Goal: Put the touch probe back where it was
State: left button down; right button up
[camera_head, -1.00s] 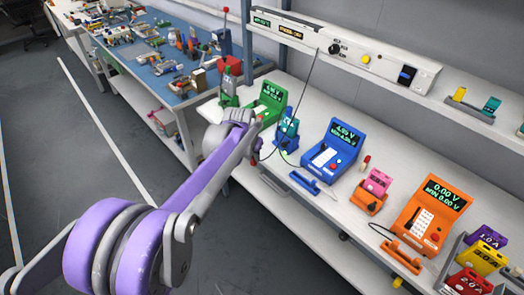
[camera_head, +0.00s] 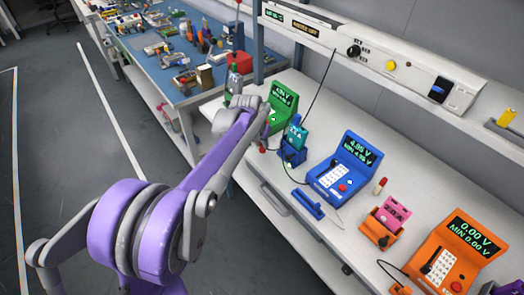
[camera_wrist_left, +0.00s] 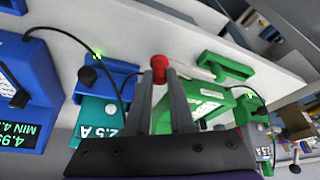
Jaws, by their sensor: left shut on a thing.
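My left gripper (camera_wrist_left: 165,88) is shut on a small red-topped piece, taken to be the touch probe (camera_wrist_left: 159,66), near the edge of the white bench. In the head view my left gripper (camera_head: 263,143) is largely hidden by its own wrist, beside the green tester (camera_head: 284,101). The green tester also shows to the right of the jaws in the wrist view (camera_wrist_left: 205,101). A green holder bar (camera_wrist_left: 225,67) lies beyond it near the bench edge. My right gripper is not in view.
A teal cell stands in a blue fixture (camera_head: 291,154) close to my left gripper, with a black cable. The blue tester (camera_head: 343,167), a pink cell (camera_head: 393,212) and the orange tester (camera_head: 447,255) stand further right. A shelf (camera_head: 375,60) runs above the bench (camera_head: 330,112).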

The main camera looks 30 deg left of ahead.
aim_at(262, 149)
pick_arm(q)
jog(key=shift+f, duration=1.8)
jog(key=shift+f, duration=0.1)
jog(key=c, duration=0.8)
grip_release()
jog(key=shift+r, duration=0.2)
jog(key=v, duration=1.2)
jog(key=shift+m, duration=0.5)
jog(key=s+d+f, duration=0.3)
jog(key=s+d, duration=0.2)
jog(key=s, duration=0.3)
jog(key=s+d+f, duration=0.4)
jog(key=s, duration=0.4)
jog(key=s+d+f+p, duration=0.1)
jog(key=s+d+f, duration=0.2)
jog(key=s, duration=0.6)
jog(key=shift+d+f, duration=0.15)
jog(key=shift+d, duration=1.15)
